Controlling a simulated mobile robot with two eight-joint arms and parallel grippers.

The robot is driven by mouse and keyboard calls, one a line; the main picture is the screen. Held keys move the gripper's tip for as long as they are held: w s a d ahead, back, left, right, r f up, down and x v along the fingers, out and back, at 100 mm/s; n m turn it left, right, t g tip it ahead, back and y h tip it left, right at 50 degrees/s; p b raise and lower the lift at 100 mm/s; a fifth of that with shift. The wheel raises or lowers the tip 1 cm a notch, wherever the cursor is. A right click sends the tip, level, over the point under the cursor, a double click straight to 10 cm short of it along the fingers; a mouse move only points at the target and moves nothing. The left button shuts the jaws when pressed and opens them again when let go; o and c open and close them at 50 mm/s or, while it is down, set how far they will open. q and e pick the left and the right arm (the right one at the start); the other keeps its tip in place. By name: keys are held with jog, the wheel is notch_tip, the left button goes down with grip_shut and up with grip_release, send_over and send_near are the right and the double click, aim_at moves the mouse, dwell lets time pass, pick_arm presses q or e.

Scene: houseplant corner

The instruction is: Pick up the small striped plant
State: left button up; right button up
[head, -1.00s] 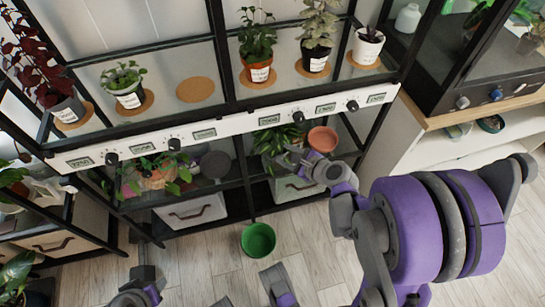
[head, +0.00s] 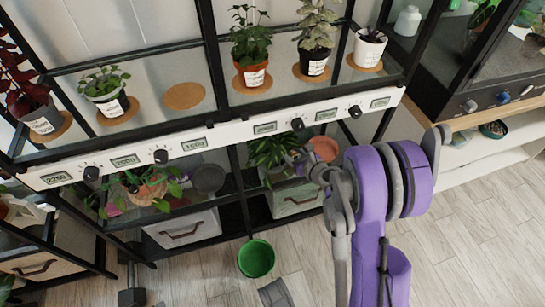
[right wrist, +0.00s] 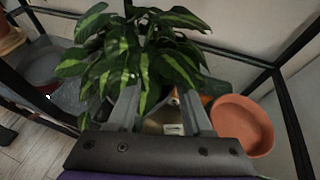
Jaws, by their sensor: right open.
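The small striped plant (head: 268,150), with dark green leaves streaked yellow-green, sits on the lower shelf of the rack, under the white control strip. In the right wrist view the striped leaves (right wrist: 145,55) fill the upper middle. They hide most of its pot; a pale patch with a label (right wrist: 172,128) shows low between the fingers. My right gripper (head: 298,160) is at the plant's right side in the head view. In the right wrist view the open right gripper (right wrist: 157,95) has its fingers reaching in under the leaves, apart from each other.
A dark grey round pot (head: 208,178) is left of the plant. Black rack posts and the control strip (head: 215,137) bound the space. A green pot (head: 256,258) stands on the floor.

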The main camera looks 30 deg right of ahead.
aim_at(278, 143)
jog(key=x, duration=0.3)
jog(key=shift+w+f, duration=0.1)
jog(key=shift+w, duration=0.05)
grip_shut()
dwell(1.2)
